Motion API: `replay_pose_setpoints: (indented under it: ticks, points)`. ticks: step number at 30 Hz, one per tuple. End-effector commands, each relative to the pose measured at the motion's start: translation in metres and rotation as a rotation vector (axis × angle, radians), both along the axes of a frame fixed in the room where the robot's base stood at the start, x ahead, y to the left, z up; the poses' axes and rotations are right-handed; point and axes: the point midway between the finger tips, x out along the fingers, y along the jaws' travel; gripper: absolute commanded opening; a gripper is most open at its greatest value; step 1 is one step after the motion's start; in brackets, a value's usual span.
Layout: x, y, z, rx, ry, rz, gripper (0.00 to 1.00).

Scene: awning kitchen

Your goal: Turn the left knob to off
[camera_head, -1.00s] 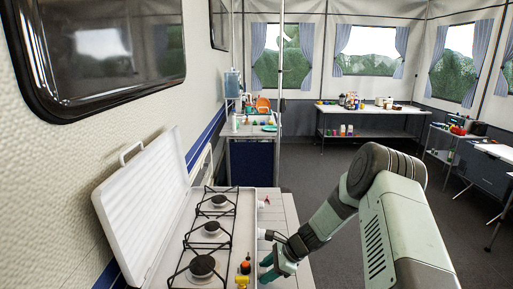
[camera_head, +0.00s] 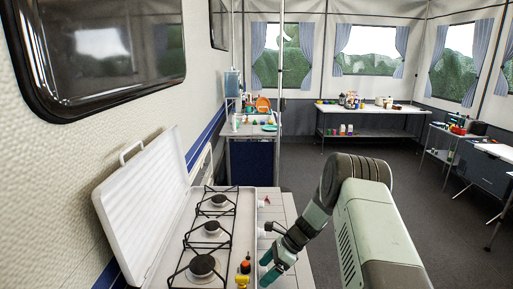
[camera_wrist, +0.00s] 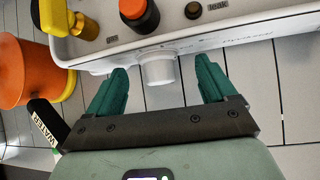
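The white stove (camera_head: 228,258) with its lid open stands at the lower left in the head view. In the wrist view, a short white knob (camera_wrist: 157,70) sticks out from the stove's white front face (camera_wrist: 240,36). My gripper (camera_wrist: 160,80) is open, with one green fingertip on each side of this knob and a visible gap to each. The knob's marking is not readable. In the head view my gripper (camera_head: 268,270) is at the stove's near right edge, where the knob between the fingers cannot be made out. Another white knob (camera_head: 262,204) shows farther along that edge.
A yellow fitting (camera_wrist: 55,16) and an orange-and-black fitting (camera_wrist: 139,14) stand on the stove top close above the fingers. At the left of the wrist view are an orange container (camera_wrist: 20,70) and a black-and-white item marked "WATER" (camera_wrist: 46,122). Pale planks lie below.

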Motion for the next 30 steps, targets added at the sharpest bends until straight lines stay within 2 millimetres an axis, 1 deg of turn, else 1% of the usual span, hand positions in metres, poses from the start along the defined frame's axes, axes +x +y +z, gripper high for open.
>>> replay_pose_setpoints:
  ticks: [1, 3, 17, 30]
  points:
    - [0.0, 0.0, 0.0, 0.0, 0.0, 0.0, 0.92]
    - [0.0, 0.0, 0.0, 0.0, 0.0, 0.0, 1.0]
    - [0.0, -0.001, 0.002, 0.0, -0.001, 0.0, 1.0]
    - [0.003, -0.017, 0.032, 0.0, -0.001, 0.0, 1.0]
